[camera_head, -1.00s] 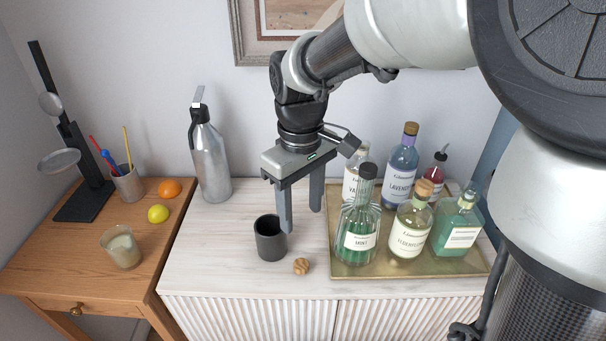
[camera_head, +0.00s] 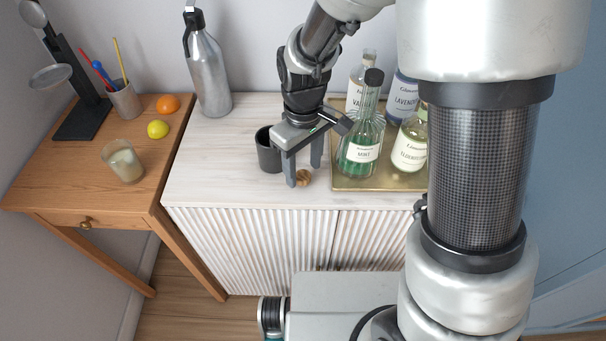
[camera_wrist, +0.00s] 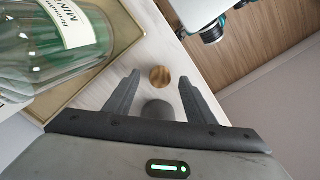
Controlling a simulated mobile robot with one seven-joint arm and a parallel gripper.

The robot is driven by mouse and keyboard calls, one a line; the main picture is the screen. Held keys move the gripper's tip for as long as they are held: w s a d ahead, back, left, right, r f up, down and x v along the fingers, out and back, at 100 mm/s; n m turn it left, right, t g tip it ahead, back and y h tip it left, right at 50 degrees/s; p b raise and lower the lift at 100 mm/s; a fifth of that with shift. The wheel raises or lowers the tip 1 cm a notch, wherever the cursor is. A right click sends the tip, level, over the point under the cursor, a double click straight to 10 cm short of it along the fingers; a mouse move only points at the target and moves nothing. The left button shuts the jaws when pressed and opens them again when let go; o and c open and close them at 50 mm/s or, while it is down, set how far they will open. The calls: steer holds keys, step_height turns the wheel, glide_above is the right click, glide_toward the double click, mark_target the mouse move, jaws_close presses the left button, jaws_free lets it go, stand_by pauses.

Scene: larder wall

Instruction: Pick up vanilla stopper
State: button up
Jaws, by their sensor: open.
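The vanilla stopper, a small round wooden ball (camera_head: 304,178), lies on the pale cabinet top (camera_head: 235,165) near its front edge. In the wrist view the stopper (camera_wrist: 160,76) shows between the ends of the two fingers. My gripper (camera_head: 303,174) points down over it, open and empty, its fingers on either side of the stopper in the picture. The fingers also show in the wrist view (camera_wrist: 159,77). I cannot tell the exact height of the fingertips over the top. The vanilla bottle (camera_head: 357,92) stands behind the mint bottle, its neck without a visible stopper.
A dark cup (camera_head: 268,152) stands just left of my gripper. The mint bottle (camera_head: 362,148) and other bottles stand on a brass tray (camera_head: 375,184) close on the right. A silver bottle (camera_head: 209,75) stands at the back left. The cabinet top is clear left of the cup.

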mark_target(304, 174)
steer(key=shift+f, duration=0.7)
steer(key=c, duration=1.1)
step_height(304, 174, up, 9)
steer(key=p, duration=0.1)
steer(key=w+d+r+n+p, duration=0.2)
steer(key=w+d+r+p, duration=0.2)
steer(key=w+d+r, duration=0.1)
steer(key=w+d+r+n+p, duration=0.2)
steer(key=w+d+r+p, duration=0.2)
steer(key=w+r, duration=0.3)
steer(key=w+d+r+n+p, duration=0.2)
steer(key=w+d+r+p, duration=0.2)
steer(key=w, duration=0.6)
steer(key=shift+w+d+r+p, duration=0.2)
steer(key=shift+d+r, duration=0.35)
steer(key=shift+r, duration=0.1)
steer(key=shift+w+d+r+p, duration=0.15)
steer(key=shift+d+r, duration=0.4)
steer(key=shift+r, duration=0.05)
